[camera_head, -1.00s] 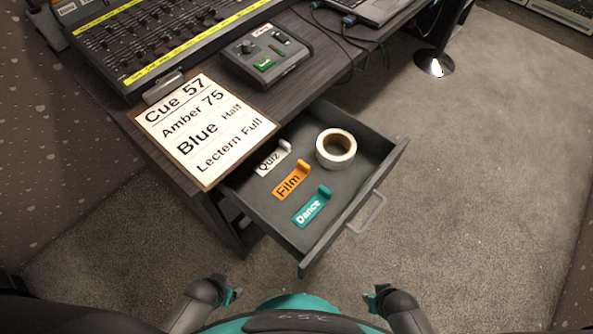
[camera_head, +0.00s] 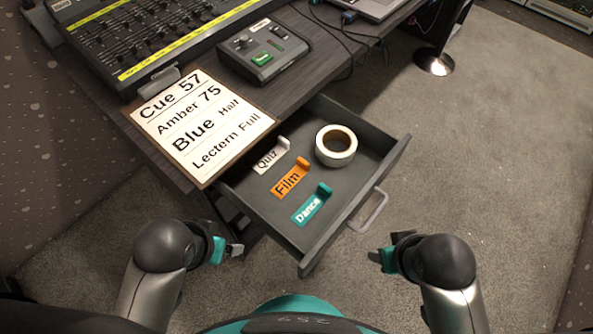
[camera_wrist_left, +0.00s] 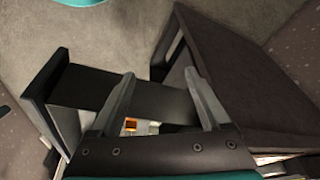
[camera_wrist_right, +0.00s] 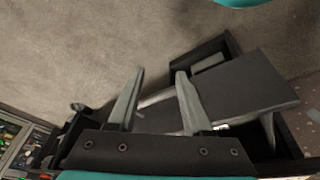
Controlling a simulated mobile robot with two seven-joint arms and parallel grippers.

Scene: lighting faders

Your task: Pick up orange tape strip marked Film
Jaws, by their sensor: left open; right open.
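The orange tape strip marked Film (camera_head: 288,182) lies in the open drawer (camera_head: 350,212), with a curled-up end at its upper right. It lies between the white Quiz strip (camera_head: 268,160) and the teal Dance strip (camera_head: 307,208). A small orange patch (camera_wrist_left: 130,125) shows between the fingers in the left wrist view. My left gripper (camera_head: 236,250) is open and empty, left of the drawer's near corner. My right gripper (camera_head: 376,257) is open and empty, in front of the drawer and below its handle. Neither touches a strip.
A white tape roll (camera_head: 336,146) sits in the drawer's back right. The drawer handle (camera_head: 370,212) sticks out in front. A cue sheet board (camera_head: 203,126) overhangs the drawer's left side. A small control box (camera_head: 264,52) and a fader console (camera_head: 150,42) stand on the desk.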

